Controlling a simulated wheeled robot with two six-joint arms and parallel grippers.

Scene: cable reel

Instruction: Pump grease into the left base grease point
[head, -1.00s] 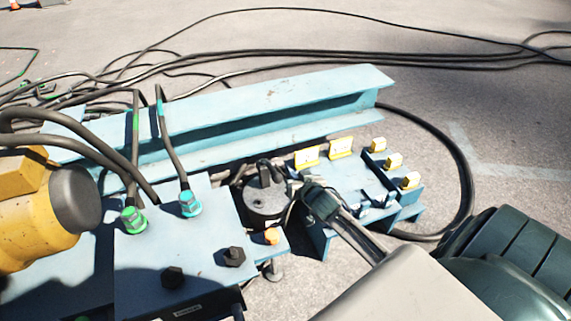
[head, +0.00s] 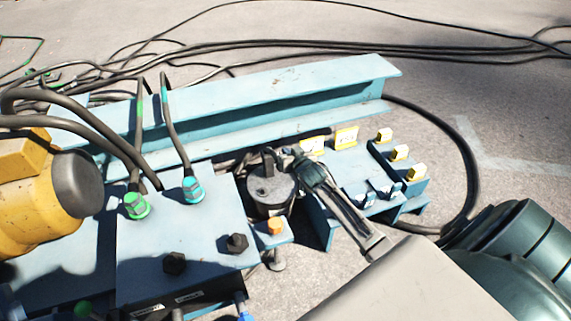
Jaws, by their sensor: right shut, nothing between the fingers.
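A round dark grey canister (head: 268,193) with a black handle (head: 266,160) on its lid stands between the blue plates, mid-picture. It looks like the grease pump. My right gripper (head: 297,157) comes in from the lower right. It is shut and empty, with its tips just right of the canister's handle; I cannot tell whether they touch it. An orange-capped fitting (head: 275,226) sits on a small blue bracket in front of the canister. I cannot tell which fitting is the left base grease point. My left gripper is not in view.
A blue beam (head: 290,85) runs behind. A blue plate with bolts, a green connector (head: 136,205) and a cyan connector (head: 193,190) lies left, beside a yellow motor-like unit (head: 35,205). Yellow tabs (head: 346,138) stand on the right-hand blue base. Black cables (head: 465,150) lie on the pavement.

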